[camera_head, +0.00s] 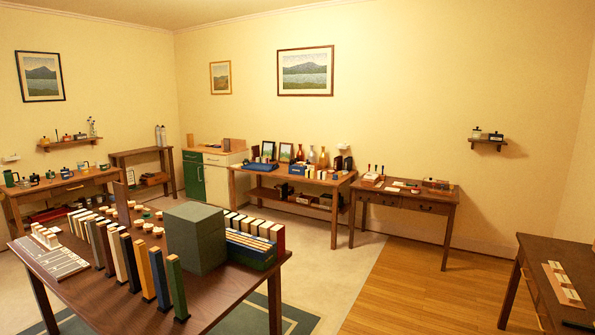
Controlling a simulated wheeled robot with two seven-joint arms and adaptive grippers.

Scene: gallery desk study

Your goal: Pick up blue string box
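I cannot tell for sure which thing is the blue string box. A small blue box (297,169) stands on the back middle table (327,183), near the centre of the view. A wider, low blue object (260,165) lies to its left on the same table. Both are far off and small, and no string can be made out on either. Neither of my grippers is in view.
A near table (228,296) at lower left holds a big green-grey box (195,238) and a row of upright books. A desk (407,195) stands right of the back table; another table (562,258) is at far right. The wooden floor (415,300) between is clear.

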